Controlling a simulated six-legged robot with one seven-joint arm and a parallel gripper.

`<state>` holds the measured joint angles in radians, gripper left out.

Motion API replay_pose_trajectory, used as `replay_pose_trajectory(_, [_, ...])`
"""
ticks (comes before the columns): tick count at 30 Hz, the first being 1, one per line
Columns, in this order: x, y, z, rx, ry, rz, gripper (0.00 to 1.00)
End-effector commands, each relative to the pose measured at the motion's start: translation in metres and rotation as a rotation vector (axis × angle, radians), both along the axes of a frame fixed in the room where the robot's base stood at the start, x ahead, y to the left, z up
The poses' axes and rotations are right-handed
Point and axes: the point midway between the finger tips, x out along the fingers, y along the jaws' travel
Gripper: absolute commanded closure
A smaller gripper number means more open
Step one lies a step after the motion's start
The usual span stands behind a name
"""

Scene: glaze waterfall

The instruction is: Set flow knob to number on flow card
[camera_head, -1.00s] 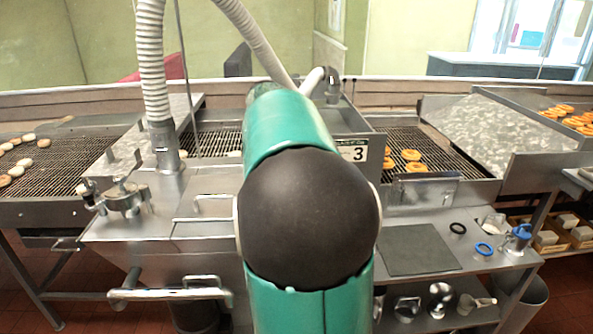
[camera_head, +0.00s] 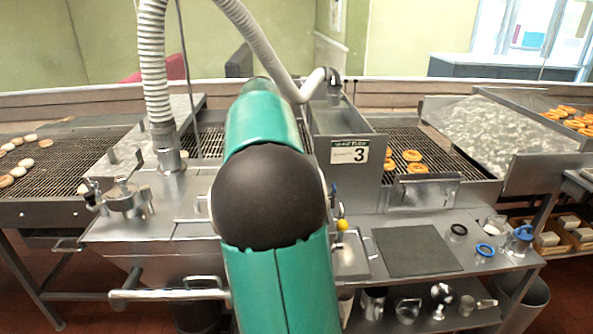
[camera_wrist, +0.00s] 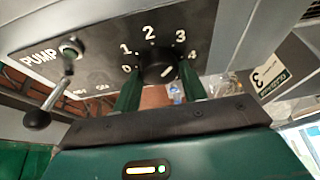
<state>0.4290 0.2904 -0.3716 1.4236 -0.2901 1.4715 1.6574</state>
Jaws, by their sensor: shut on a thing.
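The flow card (camera_head: 349,152) is a white card with a dark header and a black 3, on the steel hopper's front in the head view. It also shows tilted in the wrist view (camera_wrist: 268,78). The black flow knob (camera_wrist: 158,66) sits on a dark panel, ringed by white numbers 0 to 4. My gripper (camera_wrist: 160,76) is shut on the knob, with one green finger at each side. A small light mark shows low on the knob's right; I cannot tell surely which number it points to. In the head view, my arm hides the knob and gripper.
A yellow-tipped lever (camera_head: 342,225), a dark mat (camera_head: 416,250) and a blue ring (camera_head: 484,249) are right of my arm.

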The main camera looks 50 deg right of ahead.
Motion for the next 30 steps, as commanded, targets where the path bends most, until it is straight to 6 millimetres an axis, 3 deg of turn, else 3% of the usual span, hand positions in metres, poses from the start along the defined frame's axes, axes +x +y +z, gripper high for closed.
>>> replay_pose_trajectory(13, [0.001, 0.001, -0.002, 0.005, 0.002, -0.010, 0.80])
replay_pose_trajectory(14, [0.001, 0.001, -0.002, 0.005, 0.002, -0.010, 0.52])
replay_pose_trajectory(16, [0.000, 0.001, -0.002, 0.003, 0.002, -0.009, 0.38])
replay_pose_trajectory(17, [0.000, 0.001, -0.002, 0.003, 0.002, -0.009, 0.36])
replay_pose_trajectory(26, [0.001, 0.001, 0.001, 0.002, 0.001, -0.008, 0.36])
replay_pose_trajectory(30, [0.005, 0.003, 0.012, 0.000, -0.001, -0.007, 0.36])
